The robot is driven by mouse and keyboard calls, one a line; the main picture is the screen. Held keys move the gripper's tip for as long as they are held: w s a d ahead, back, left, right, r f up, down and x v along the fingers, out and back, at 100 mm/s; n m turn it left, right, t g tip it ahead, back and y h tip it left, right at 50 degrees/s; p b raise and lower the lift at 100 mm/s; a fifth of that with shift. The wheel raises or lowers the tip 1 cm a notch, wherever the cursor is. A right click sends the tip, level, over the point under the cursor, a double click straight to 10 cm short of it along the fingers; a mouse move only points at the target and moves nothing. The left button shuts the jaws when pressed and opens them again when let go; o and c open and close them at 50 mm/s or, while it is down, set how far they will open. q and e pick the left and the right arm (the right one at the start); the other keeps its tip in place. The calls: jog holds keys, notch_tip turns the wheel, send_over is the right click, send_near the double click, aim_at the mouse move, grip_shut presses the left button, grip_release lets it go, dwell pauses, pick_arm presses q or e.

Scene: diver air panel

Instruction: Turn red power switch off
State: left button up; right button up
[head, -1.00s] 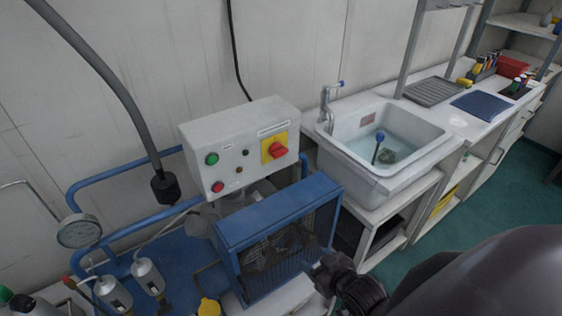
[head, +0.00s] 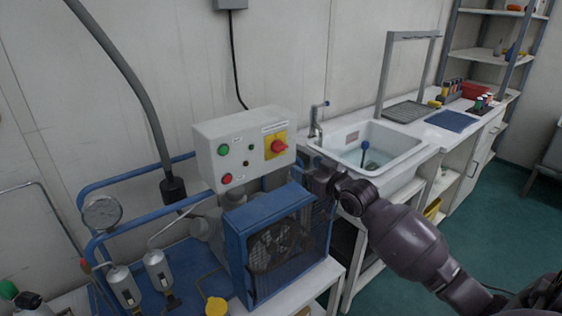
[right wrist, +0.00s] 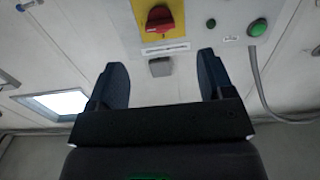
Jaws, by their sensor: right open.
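The red power switch (head: 279,146) is a rotary knob on a yellow plate (head: 268,154) at the right of the white control box (head: 208,150). In the right wrist view the red knob (right wrist: 160,19) is at the top, ahead of and between the two fingers. My right gripper (head: 312,170) is just right of and below the switch in the head view, apart from it. Its two dark fingers (right wrist: 162,82) are spread with nothing between them. My left gripper is not in view.
The box also has a green button (head: 223,149) and a red button (head: 227,178). A blue-framed fan unit (head: 235,250) stands below the box. A sink (head: 400,138) is to the right. A gauge (head: 102,212) and blue pipes are at the left.

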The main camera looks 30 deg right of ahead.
aim_at(283, 149)
jog(key=w, duration=0.3)
jog(key=w+b, duration=0.1)
jog(key=w, duration=0.3)
jog(key=w+r, duration=0.1)
jog(key=w, duration=0.3)
jog(key=shift+a+r, duration=0.1)
jog(key=shift+a, duration=0.2)
jog(key=c, duration=0.9)
